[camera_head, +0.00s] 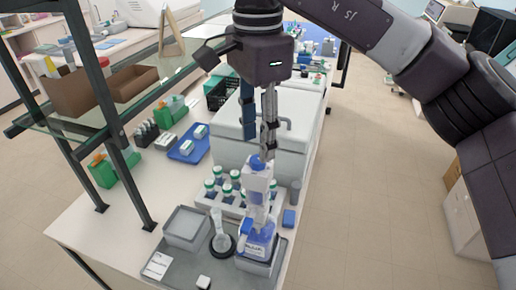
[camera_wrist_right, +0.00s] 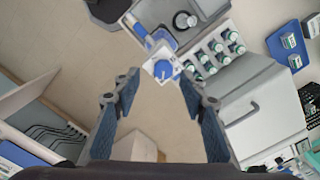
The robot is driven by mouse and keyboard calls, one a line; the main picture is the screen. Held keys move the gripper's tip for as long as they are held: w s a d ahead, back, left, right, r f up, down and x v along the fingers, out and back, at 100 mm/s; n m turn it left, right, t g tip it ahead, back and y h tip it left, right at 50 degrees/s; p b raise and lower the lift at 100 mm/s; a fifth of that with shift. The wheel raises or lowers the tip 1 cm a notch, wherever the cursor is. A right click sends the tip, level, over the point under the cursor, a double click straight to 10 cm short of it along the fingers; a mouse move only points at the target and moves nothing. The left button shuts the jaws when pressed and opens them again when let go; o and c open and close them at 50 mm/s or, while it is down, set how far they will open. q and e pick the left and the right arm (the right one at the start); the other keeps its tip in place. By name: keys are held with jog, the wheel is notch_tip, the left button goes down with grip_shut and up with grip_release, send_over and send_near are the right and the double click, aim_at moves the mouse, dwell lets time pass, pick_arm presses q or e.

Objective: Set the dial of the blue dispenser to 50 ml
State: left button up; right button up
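The dispenser (camera_head: 257,195) stands upright near the front of the bench, with a white upper body, a blue knob on top and a blue labelled bottle below. In the right wrist view, its white head with the round blue dial (camera_wrist_right: 163,70) lies beyond and between my fingertips. My right gripper (camera_head: 263,150) points down just above the dispenser's top. Its two fingers are apart with nothing between them, also in the wrist view (camera_wrist_right: 157,85). Any scale marks on the dial are too small to read. My left gripper is not in view.
A rack of green-capped bottles (camera_head: 224,181) stands close left of the dispenser. A flask (camera_head: 220,240) and a clear tray (camera_head: 186,228) sit on the grey tray (camera_head: 180,274). A glass shelf stands left; floor is clear right.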

aim_at(258, 160)
jog(key=f, duration=0.1)
jog(key=f+p, duration=0.1)
jog(key=f, duration=0.1)
jog(key=shift+w+f, duration=0.3)
jog(key=shift+w, duration=0.1)
jog(key=shift+s+f, duration=0.15)
jog(key=shift+f, duration=0.25)
jog(key=c, duration=0.6)
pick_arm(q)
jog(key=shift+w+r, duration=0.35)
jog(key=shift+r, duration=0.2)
pick_arm(e)
grip_shut()
